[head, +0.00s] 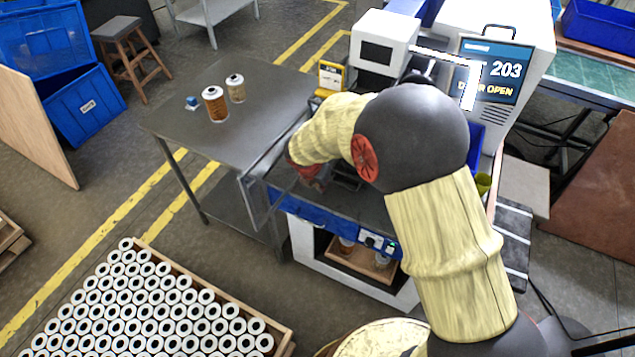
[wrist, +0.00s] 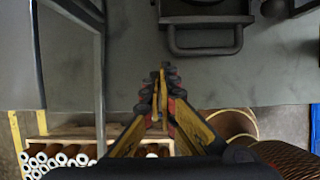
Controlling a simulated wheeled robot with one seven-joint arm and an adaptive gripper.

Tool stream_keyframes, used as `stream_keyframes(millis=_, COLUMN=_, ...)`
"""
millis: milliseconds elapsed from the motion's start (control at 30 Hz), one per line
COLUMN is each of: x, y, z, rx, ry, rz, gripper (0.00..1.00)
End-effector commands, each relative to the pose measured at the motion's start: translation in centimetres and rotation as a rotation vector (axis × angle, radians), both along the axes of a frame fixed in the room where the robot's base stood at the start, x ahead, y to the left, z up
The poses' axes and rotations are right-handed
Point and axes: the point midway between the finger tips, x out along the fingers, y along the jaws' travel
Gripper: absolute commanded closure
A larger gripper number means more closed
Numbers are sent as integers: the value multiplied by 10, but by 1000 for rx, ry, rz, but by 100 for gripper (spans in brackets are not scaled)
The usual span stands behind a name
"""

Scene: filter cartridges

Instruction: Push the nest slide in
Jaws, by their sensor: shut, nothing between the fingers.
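The nest slide (wrist: 208,10) shows at the top of the wrist view as a dark block with a U-shaped handle (wrist: 205,50) on its near side, over a grey deck (wrist: 265,75). My gripper (wrist: 160,72) has its yellow and red fingers closed together, with nothing between them. The fingertips show just below and left of the handle, apart from it in the picture; their height difference cannot be told. In the head view my gripper (head: 316,184) is at the machine's front opening, and my arm hides most of the slide.
The machine's screen (head: 494,72) reads 203 and "DOOR OPEN", partly hidden. A framed door panel (head: 262,190) stands out on the left side, also in the wrist view (wrist: 98,75). A grey table (head: 235,120) holds two filter cartridges. A crate of white-ended cylinders (head: 150,300) is in front.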

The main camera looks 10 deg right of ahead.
Motion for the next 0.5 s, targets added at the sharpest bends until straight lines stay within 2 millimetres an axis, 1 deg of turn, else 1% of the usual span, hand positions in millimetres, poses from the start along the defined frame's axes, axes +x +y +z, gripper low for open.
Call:
stream_keyframes(millis=33, x=9, y=-6, z=0, rx=0, ry=-3, rz=-2, gripper=100)
stream_keyframes(millis=200, x=25, y=-18, z=0, rx=-1, ry=-1, rz=-2, gripper=100)
stream_keyframes(millis=333, x=31, y=-22, z=2, rx=-1, ry=-1, rz=0, gripper=100)
stream_keyframes(millis=500, x=32, y=-24, z=2, rx=-1, ry=-1, rz=0, gripper=100)
